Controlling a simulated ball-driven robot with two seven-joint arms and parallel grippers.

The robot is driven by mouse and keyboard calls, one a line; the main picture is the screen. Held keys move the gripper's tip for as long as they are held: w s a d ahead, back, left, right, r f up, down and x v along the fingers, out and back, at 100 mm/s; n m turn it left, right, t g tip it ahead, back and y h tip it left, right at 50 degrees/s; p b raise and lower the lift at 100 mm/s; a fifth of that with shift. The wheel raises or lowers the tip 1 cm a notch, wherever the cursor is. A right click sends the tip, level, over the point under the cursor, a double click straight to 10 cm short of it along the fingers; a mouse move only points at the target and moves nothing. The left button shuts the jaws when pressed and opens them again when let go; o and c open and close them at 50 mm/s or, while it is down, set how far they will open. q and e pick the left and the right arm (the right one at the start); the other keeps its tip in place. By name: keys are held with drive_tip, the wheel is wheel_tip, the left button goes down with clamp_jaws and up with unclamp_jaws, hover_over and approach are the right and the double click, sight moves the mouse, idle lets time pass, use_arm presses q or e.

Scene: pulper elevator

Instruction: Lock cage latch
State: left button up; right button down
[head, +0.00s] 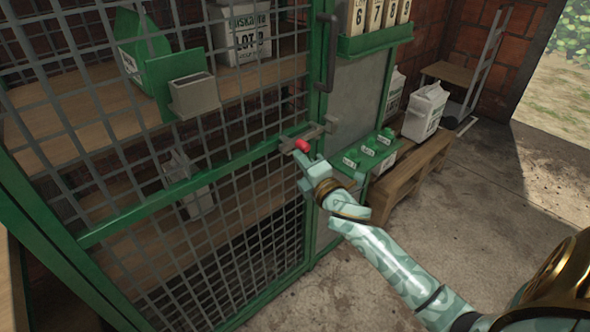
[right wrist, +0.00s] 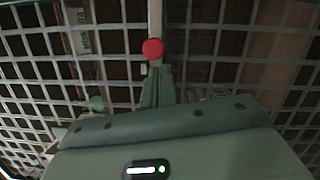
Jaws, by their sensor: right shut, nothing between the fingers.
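The cage latch (head: 316,132) is a grey metal bolt on the green-framed mesh cage door (head: 200,195), at the door's right edge. Its red knob (head: 302,146) sticks out towards me. My right gripper (head: 303,163) is shut and empty, with its fingertips close to the knob. In the right wrist view the red knob (right wrist: 152,48) shows just beyond the tips of the shut fingers (right wrist: 157,80), in front of a pale upright bar. I cannot tell whether the fingertips touch the knob. My left gripper is out of view.
Behind the mesh, wooden shelves hold a green box (head: 145,50) and a white bag (head: 242,32). A dark door handle (head: 328,55) stands above the latch. To the right are small green boxes (head: 368,150) and a wooden pallet (head: 412,165). The concrete floor (head: 490,200) is open.

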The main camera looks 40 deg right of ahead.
sight(308, 139)
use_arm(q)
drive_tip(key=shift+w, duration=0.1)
use_arm(e)
drive_tip(key=shift+d, duration=0.1)
drive_tip(key=shift+d+r, duration=0.1)
drive_tip(key=shift+d, duration=0.05)
drive_tip(key=d+p, duration=0.1)
drive_tip(key=d, duration=0.3)
drive_tip(key=shift+w+d, duration=0.15)
drive_tip(key=shift+w, duration=0.05)
drive_tip(key=shift+d, duration=0.4)
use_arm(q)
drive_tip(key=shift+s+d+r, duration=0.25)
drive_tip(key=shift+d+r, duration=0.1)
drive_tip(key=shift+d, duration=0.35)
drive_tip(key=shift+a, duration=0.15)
